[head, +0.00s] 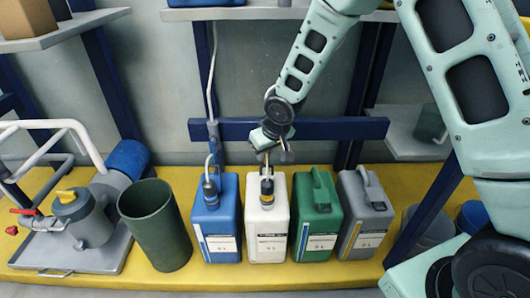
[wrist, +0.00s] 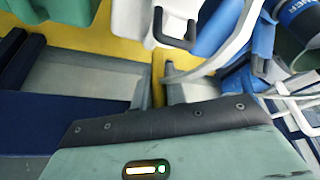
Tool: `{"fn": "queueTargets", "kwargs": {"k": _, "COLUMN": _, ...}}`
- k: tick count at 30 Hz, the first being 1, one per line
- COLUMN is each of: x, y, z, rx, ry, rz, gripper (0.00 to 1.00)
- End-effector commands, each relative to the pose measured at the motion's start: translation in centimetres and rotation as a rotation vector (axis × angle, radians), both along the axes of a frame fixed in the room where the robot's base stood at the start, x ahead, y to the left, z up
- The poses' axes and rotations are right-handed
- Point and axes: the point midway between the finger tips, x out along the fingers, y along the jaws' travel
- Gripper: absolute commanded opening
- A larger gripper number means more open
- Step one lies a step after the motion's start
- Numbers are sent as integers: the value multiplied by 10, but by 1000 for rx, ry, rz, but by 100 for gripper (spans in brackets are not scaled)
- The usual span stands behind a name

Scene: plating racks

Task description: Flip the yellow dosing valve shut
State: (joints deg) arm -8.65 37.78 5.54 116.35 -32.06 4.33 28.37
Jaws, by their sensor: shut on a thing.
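A white canister (head: 266,228) stands third from the left among the vessels on the yellow shelf. A dark dosing fitting with a small yellowish part (head: 267,176) rises from its top. My gripper (head: 267,156) comes down from above and is shut on the thin upper part of this fitting. The fingers hide much of the part they hold, so its exact angle cannot be told. The wrist view is crowded by my own mint and dark surfaces, and the valve cannot be made out clearly there.
A blue canister (head: 213,228) with a similar fitting stands close left. Green (head: 317,226) and grey (head: 366,222) canisters stand close right. A dark green bin (head: 155,228) and a grey pump with a yellow cap (head: 84,215) are farther left. A blue beam (head: 235,130) runs behind.

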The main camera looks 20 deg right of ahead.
Motion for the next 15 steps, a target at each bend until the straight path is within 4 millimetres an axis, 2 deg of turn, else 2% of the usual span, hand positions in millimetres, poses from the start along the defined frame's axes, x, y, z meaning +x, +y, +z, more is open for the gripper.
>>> {"fn": "queueTargets", "kwargs": {"k": 8, "x": 0, "y": 0, "z": 1, "rx": -86, "ry": 26, "rz": 4, "gripper": 0}}
{"fn": "queueTargets", "kwargs": {"k": 15, "x": -2, "y": -4, "z": 3, "rx": -265, "ry": 82, "rz": 5, "gripper": 0}}
